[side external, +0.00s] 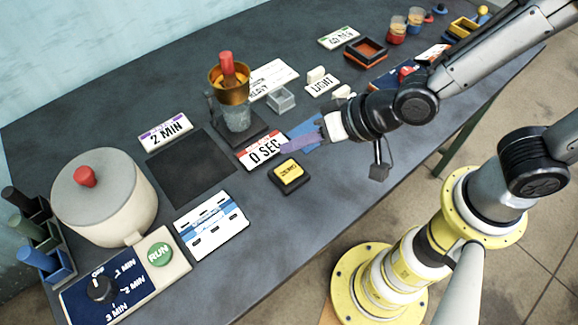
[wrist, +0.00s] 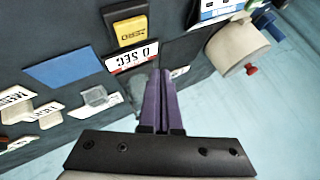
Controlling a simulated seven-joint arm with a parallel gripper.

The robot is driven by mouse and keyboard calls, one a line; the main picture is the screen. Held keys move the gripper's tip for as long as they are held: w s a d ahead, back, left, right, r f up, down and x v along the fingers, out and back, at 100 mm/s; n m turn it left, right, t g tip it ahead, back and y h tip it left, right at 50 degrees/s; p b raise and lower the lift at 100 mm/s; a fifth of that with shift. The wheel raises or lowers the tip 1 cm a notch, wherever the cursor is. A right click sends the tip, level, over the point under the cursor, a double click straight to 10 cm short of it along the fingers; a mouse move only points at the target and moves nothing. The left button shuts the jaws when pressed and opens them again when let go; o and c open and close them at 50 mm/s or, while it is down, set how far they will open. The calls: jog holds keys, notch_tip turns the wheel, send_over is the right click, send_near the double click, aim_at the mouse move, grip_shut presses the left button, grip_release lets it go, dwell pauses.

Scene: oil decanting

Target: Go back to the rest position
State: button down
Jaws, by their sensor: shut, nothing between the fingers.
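My gripper (side external: 287,146) hangs over the middle of the dark table, beside the "0 SEC" card (side external: 263,150). Its purple fingers are shut together with nothing between them, which the wrist view also shows (wrist: 160,78). In the wrist view the "0 SEC" card (wrist: 132,57) lies just beyond the fingertips. A blue patch (side external: 304,134) lies partly hidden behind the fingers. No mark for a rest position can be made out.
A glass beaker (side external: 238,116) under a brass funnel with a red knob (side external: 227,68) stands left of my gripper. A yellow-topped ZERO button (side external: 289,171) is close in front. A lidded pot (side external: 103,197) and RUN panel (side external: 160,254) stand at left. A dark square mat (side external: 190,168) is bare.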

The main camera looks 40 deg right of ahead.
jog(key=shift+w+d, duration=0.15)
jog(key=shift+d, duration=0.05)
jog(key=w+d+r+m+t+h, duration=0.2)
jog(key=w+d+r+m+t, duration=0.15)
jog(key=d+r, duration=1.15)
jog(key=s+d+f+n+g+h, duration=0.1)
jog(key=s+d, duration=0.3)
jog(key=s, duration=0.4)
jog(key=s+d+f+n+g+h, duration=0.1)
jog(key=s+d+n+g, duration=0.3)
jog(key=s, duration=0.4)
jog(key=shift+s+d+f+h, duration=0.4)
jog(key=shift+d+h, duration=0.15)
jog(key=shift+h, duration=0.15)
